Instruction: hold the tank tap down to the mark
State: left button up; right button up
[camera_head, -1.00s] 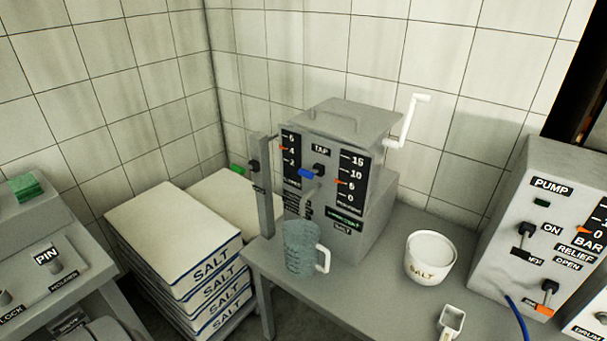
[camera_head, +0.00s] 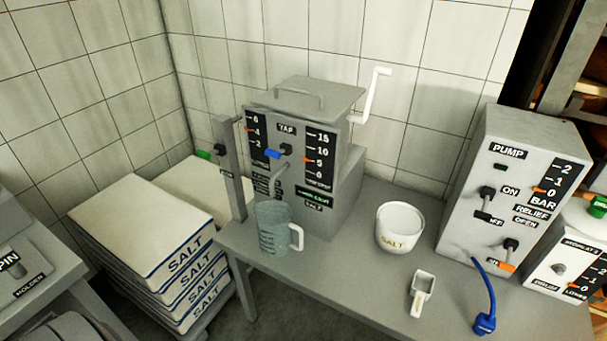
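The grey tank (camera_head: 336,190) stands on the bench at the centre of the head view. Its tap lever (camera_head: 286,149) sits under the TAP label, with a blue tip (camera_head: 272,154) pointing left. The left scale (camera_head: 255,138) has an orange pointer near 4. The right scale (camera_head: 320,158) has an orange pointer near 5. A spout slants down from the tank's front to a translucent blue-grey jug (camera_head: 273,230) with a white handle. I cannot make out the jug's contents. Neither of my grippers shows in the view.
A white SALT tub (camera_head: 399,227) and a small scoop (camera_head: 421,292) lie right of the tank. The PUMP box (camera_head: 510,190) with a blue hose (camera_head: 488,285) stands further right. Stacked SALT sacks (camera_head: 150,225) stand left of the bench. The tank has a white crank (camera_head: 373,95).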

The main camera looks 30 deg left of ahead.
aim_at(277, 153)
jog(key=z, duration=1.6)
jog(key=k, duration=1.05)
jog(key=u, duration=1)
jog(key=i, duration=0.5)
